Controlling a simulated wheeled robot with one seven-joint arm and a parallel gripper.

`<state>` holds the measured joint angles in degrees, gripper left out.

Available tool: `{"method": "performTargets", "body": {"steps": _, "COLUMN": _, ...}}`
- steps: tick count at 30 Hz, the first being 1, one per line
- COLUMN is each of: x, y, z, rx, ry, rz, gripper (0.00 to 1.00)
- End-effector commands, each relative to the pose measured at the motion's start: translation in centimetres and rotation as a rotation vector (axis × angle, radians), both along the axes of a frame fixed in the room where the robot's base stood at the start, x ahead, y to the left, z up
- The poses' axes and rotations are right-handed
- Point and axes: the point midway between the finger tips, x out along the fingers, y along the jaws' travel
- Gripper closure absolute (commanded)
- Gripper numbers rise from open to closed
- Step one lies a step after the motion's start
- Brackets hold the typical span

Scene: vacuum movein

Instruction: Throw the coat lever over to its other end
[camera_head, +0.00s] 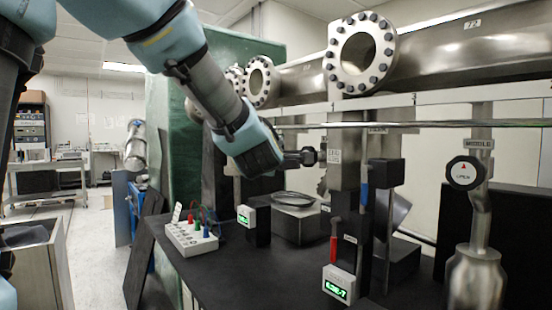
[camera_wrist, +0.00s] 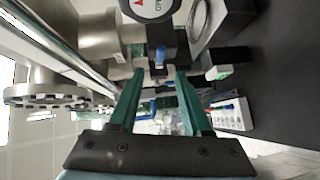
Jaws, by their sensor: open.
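My gripper (camera_wrist: 160,72) is open, with its two green fingers spread apart in the wrist view. A small blue-tipped handle (camera_wrist: 159,56) shows between and just beyond the fingertips; I cannot tell whether either finger touches it. In the head view my arm reaches in from the upper left to the bench equipment, and its fingers cannot be made out there. A blue handle (camera_head: 363,196) and a red handle (camera_head: 333,248) stand on the dark upright post. The small labels are too blurred to tell which one is the coat lever.
A round OPEN knob (camera_head: 467,173) is at the right. A steel flanged pipe (camera_head: 450,47) and a thin horizontal rod (camera_head: 430,124) cross above the black bench (camera_head: 220,264). A white box with coloured plugs (camera_head: 190,239) and a green display (camera_head: 340,284) stand on it.

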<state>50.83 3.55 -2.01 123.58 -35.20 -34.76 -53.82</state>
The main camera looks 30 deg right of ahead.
Motion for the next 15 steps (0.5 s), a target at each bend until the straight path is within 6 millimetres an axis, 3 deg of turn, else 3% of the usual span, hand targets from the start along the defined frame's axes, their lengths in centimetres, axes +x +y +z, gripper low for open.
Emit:
{"method": "performTargets", "body": {"steps": 9, "x": 5.0, "y": -3.2, "z": -0.6, "rx": 0.004, "ry": 0.002, "rz": 0.001, "gripper": 0.52}}
{"method": "performTargets", "body": {"steps": 15, "x": 6.8, "y": -4.4, "z": -1.0, "rx": 0.003, "ry": 0.001, "rz": 0.0, "gripper": 0.52}}
